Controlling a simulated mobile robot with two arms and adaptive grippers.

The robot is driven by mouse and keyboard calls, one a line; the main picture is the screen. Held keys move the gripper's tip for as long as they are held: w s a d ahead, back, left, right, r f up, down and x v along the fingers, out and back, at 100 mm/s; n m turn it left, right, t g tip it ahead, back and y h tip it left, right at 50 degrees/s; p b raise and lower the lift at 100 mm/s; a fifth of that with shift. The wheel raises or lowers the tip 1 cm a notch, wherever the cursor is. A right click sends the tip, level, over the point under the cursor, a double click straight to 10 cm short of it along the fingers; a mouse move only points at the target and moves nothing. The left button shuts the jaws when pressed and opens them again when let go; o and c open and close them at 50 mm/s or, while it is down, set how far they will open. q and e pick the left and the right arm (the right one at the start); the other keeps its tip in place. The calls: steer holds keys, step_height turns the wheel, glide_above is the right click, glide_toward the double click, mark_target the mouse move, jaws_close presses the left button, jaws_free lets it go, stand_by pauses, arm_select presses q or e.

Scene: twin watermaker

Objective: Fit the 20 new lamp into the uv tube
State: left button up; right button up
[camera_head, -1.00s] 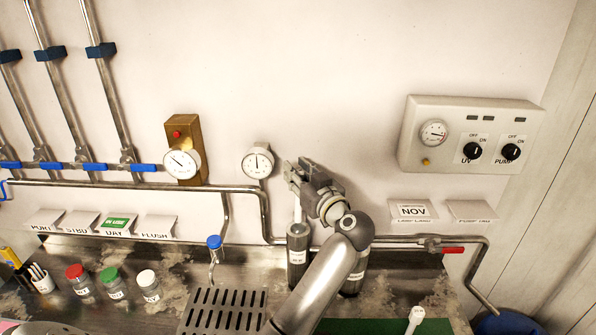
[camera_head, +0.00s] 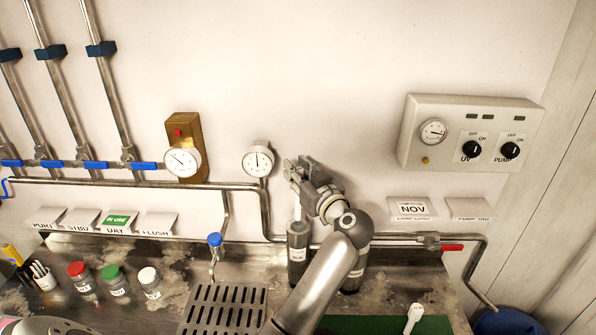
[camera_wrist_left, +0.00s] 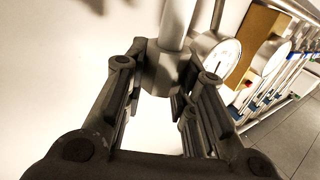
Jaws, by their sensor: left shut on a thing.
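My left gripper (camera_head: 302,172) is up by the wall, shut on the grey end cap (camera_wrist_left: 160,72) of the lamp. The lamp's pale tube (camera_wrist_left: 175,25) runs away from the jaws in the left wrist view. In the head view the lamp (camera_head: 297,211) hangs roughly upright, its lower end at the mouth of a dark labelled uv tube (camera_head: 298,252). I cannot tell how far it is inside. A second dark cylinder (camera_head: 355,272) is partly hidden behind my left forearm. My right gripper is not in view.
A steel pipe (camera_head: 385,240) with a red-handled valve (camera_head: 450,248) runs behind the tubes. A gauge (camera_head: 257,160) is left of the gripper, a control box (camera_head: 470,135) to the right. A slotted drain plate (camera_head: 225,310) and green mat (camera_head: 440,325) with a white item (camera_head: 413,317) lie in front.

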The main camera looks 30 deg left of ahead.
mark_target(300, 214)
arm_select(q)
steer(key=shift+f, duration=0.35)
stand_by(0.4)
steer(key=shift+f+b, duration=0.3)
steer(key=shift+f, duration=0.75)
steer(key=shift+f+b, duration=0.35)
steer(key=shift+f, duration=0.95)
steer(key=shift+f+b, duration=0.45)
steer(key=shift+f, duration=1.1)
steer(key=shift+f+b, duration=0.8)
steer(key=shift+f, duration=1.55)
steer(key=o, duration=0.9)
steer(key=shift+o, duration=0.2)
steer(key=shift+r, duration=0.1)
